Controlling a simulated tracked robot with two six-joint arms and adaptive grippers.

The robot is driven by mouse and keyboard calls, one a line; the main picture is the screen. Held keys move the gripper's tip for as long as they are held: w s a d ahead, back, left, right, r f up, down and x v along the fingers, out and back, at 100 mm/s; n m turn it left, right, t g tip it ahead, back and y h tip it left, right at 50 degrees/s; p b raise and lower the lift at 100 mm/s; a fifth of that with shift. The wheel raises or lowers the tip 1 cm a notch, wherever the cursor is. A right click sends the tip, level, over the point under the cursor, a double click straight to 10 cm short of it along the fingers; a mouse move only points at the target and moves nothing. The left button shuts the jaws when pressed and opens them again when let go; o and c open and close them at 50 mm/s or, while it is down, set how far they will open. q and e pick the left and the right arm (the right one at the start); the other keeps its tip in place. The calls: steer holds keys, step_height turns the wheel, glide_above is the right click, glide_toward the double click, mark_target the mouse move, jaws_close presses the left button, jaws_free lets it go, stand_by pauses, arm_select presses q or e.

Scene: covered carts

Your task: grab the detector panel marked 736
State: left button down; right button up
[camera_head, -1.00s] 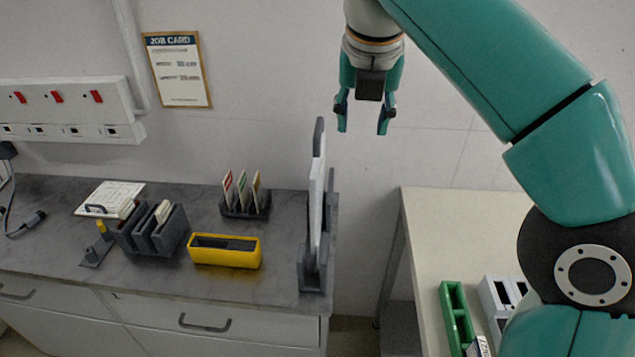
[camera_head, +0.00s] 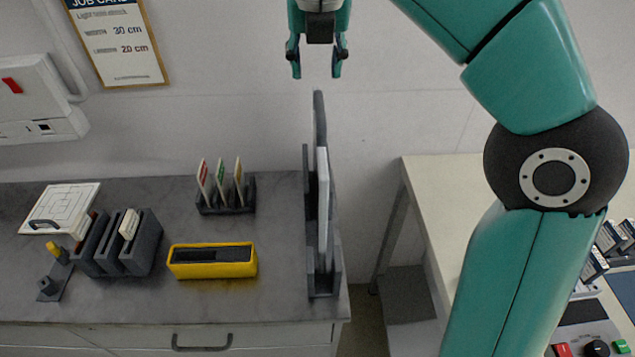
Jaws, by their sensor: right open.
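A dark grey rack (camera_head: 324,285) stands at the right end of the grey counter. It holds thin upright panels seen nearly edge-on, among them a white panel (camera_head: 323,205) and a taller dark grey one (camera_head: 320,118). No number 736 can be read on any of them, so I cannot tell which panel is marked so. My right gripper (camera_head: 317,68) is open and empty, pointing down. In the picture it is just above the top of the rack's panels, apart from them. My left gripper is not in view.
The counter (camera_head: 280,255) also carries a yellow tray (camera_head: 212,273), a small rack of coloured cards (camera_head: 225,207), a dark slotted holder (camera_head: 118,262) and a flat white handled panel (camera_head: 60,207). A pale table (camera_head: 425,200) stands right, across a gap. A job card (camera_head: 118,45) hangs behind.

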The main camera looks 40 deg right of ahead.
mark_target(320, 104)
steer(key=b+x, duration=0.1)
steer(key=x, duration=0.5)
steer(key=shift+d+f, duration=0.2)
steer(key=shift+f, duration=0.15)
steer(key=x, duration=0.4)
steer(key=shift+s+d+f, duration=0.1)
steer(key=shift+s+f, duration=0.05)
steer(key=shift+s, duration=0.2)
steer(key=shift+w+f, duration=0.15)
steer(key=shift+f, duration=0.1)
steer(key=shift+f, duration=0.25)
jaws_close()
steer(key=shift+d+r, duration=0.1)
steer(key=shift+r, duration=0.05)
